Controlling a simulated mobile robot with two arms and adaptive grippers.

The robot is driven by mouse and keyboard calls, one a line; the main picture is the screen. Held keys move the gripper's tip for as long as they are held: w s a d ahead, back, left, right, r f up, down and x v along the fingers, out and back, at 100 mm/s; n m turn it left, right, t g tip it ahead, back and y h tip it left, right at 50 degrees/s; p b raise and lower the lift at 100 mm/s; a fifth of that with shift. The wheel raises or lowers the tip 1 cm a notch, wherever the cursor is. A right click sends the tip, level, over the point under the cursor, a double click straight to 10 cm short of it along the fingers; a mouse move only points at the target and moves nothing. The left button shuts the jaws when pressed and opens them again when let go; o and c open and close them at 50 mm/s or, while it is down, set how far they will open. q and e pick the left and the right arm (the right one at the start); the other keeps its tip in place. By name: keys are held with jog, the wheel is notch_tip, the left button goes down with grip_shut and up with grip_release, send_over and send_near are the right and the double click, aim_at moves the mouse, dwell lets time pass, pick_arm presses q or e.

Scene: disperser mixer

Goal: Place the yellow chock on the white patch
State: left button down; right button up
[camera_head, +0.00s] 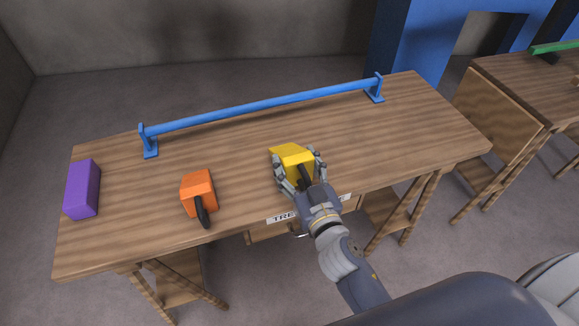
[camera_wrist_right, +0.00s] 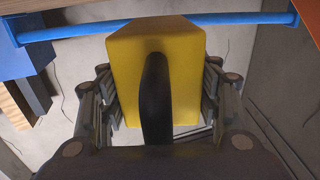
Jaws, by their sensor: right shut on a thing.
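The yellow chock (camera_head: 291,152), a wedge-like block with a black handle, is between the fingers of my right gripper (camera_head: 299,168) at the front middle of the wooden table. In the right wrist view the yellow chock (camera_wrist_right: 188,62) fills the middle, its black handle (camera_wrist_right: 156,100) facing the camera, with fingers on both sides. My right gripper is shut on it. I cannot tell whether the chock touches the tabletop. No clear white patch shows on the table; a white label (camera_head: 283,218) with partly covered letters is on its front edge. My left gripper is not in view.
An orange chock (camera_head: 198,186) with a black handle and a purple block (camera_head: 82,189) sit on the left of the table (camera_head: 420,135). A raised blue bar (camera_head: 262,106) runs along the back. The table's right part is clear. Another table (camera_head: 515,85) stands at right.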

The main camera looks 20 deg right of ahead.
jog(key=shift+w+a+r, duration=0.1)
jog(key=shift+w+a, duration=0.2)
jog(key=shift+w, duration=0.1)
jog(key=shift+w+a, duration=0.25)
jog(key=shift+w, duration=0.25)
notch_tip(320, 180, down, 3)
jog(key=b, duration=0.2)
jog(key=shift+b, duration=0.3)
jog(key=shift+f, duration=0.2)
jog(key=shift+f+b, duration=0.15)
jog(key=shift+b, duration=0.2)
jog(key=o, duration=1.5)
jog(key=shift+s, duration=0.1)
jog(key=shift+f, duration=0.1)
